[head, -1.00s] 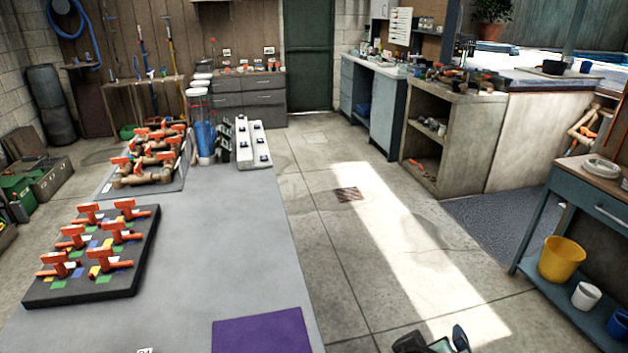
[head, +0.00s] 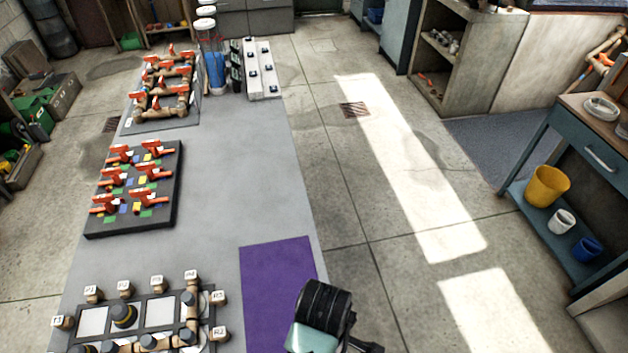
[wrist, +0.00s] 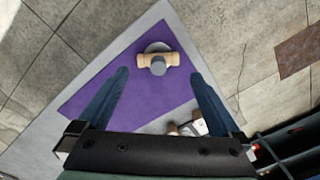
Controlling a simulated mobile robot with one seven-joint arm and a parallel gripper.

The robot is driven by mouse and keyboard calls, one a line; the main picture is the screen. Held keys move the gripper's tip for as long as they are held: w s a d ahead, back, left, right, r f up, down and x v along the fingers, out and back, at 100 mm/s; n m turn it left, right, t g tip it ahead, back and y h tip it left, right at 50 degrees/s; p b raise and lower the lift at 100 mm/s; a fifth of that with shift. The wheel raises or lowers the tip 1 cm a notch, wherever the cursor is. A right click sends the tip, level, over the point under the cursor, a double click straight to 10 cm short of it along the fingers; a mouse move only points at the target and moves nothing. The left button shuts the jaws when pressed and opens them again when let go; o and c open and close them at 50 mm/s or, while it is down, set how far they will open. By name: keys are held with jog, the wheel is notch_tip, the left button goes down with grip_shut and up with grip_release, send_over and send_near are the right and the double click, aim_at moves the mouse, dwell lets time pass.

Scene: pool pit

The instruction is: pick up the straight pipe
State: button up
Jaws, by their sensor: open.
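My gripper (wrist: 159,74) is open in the wrist view, its two blue fingers spread above the purple mat (wrist: 100,98). A short tan pipe piece (wrist: 143,61) with a grey round part at its middle lies on a grey disc on the mat, between and just beyond the fingertips. I cannot tell if this is the straight pipe. Another tan piece (wrist: 173,129) shows partly behind the gripper's base, beside the mat. In the head view, a framed board (head: 200,345) with tan pipes and labelled blocks is at the table's near left. The purple mat (head: 275,285) there looks bare where visible.
The grey table (head: 235,180) holds a dark board with orange valves (head: 172,190), a pipe assembly with orange handles (head: 165,85) and a white rack (head: 262,70). A side bench with a yellow bucket (head: 546,186) stands right. The floor between is clear.

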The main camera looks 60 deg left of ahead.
notch_tip(320, 180, down, 5)
jog(key=shift+r, duration=0.15)
jog(key=f, duration=0.3)
jog(key=a+f+p, duration=0.1)
jog(key=shift+s+a+f, duration=0.1)
jog(key=shift+s+f, duration=0.1)
jog(key=shift+s, duration=0.05)
jog(key=shift+f, duration=0.45)
jog(key=c, duration=1.2)
jog(key=shift+c, duration=0.2)
jog(key=shift+r, duration=0.15)
